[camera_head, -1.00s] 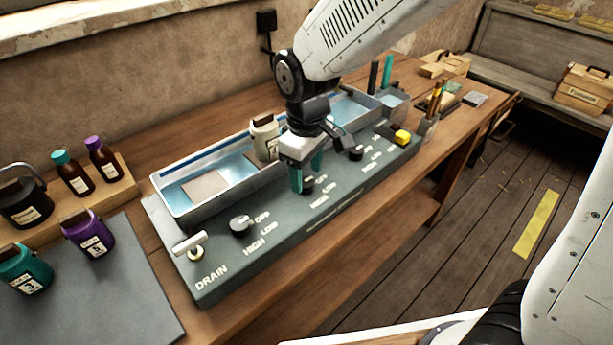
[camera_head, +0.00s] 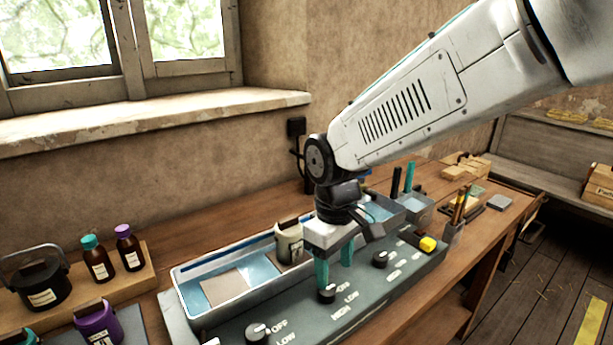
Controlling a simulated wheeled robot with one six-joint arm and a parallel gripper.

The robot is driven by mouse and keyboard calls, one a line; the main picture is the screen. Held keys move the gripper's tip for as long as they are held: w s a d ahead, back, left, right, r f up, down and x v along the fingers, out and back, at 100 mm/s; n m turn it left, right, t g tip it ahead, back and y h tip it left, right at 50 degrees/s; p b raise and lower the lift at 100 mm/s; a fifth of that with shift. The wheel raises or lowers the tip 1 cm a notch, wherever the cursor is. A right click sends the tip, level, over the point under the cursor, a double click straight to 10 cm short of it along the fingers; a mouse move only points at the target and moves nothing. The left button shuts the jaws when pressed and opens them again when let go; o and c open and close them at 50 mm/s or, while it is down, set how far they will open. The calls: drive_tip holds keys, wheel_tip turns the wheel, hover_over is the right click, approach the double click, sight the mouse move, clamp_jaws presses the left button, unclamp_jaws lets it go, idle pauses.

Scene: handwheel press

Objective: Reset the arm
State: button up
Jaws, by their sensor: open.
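My gripper (camera_head: 334,277) hangs from my white arm and points down over the grey control panel (camera_head: 300,325). Its two teal fingers are apart, one on each side above a black knob (camera_head: 326,294) in the middle of the panel. Whether the fingertips touch this knob I cannot tell. Another black knob (camera_head: 257,333) stands to the left, by OFF and LOW lettering, and a further one (camera_head: 380,259) to the right. A yellow piece (camera_head: 428,244) sits at the panel's right end.
A long tray (camera_head: 190,280) with blue liquid and a pale sheet lies behind the panel, with a cream jar (camera_head: 289,242) by it. Dark bottles (camera_head: 97,260) and a black pot (camera_head: 38,287) stand left. A pencil cup (camera_head: 454,232) stands right. Bare table lies behind the tray.

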drive_tip(key=s+d+r+m+t, duration=0.1)
drive_tip(key=s+d+r+m, duration=0.3)
drive_tip(key=s+d, duration=0.5)
drive_tip(key=s+d+r+m+t, duration=0.1)
drive_tip(key=s+d+r+m, duration=0.3)
drive_tip(key=s+d, duration=0.5)
drive_tip(key=shift+d+m, duration=0.6)
drive_tip(key=shift+d, duration=0.3)
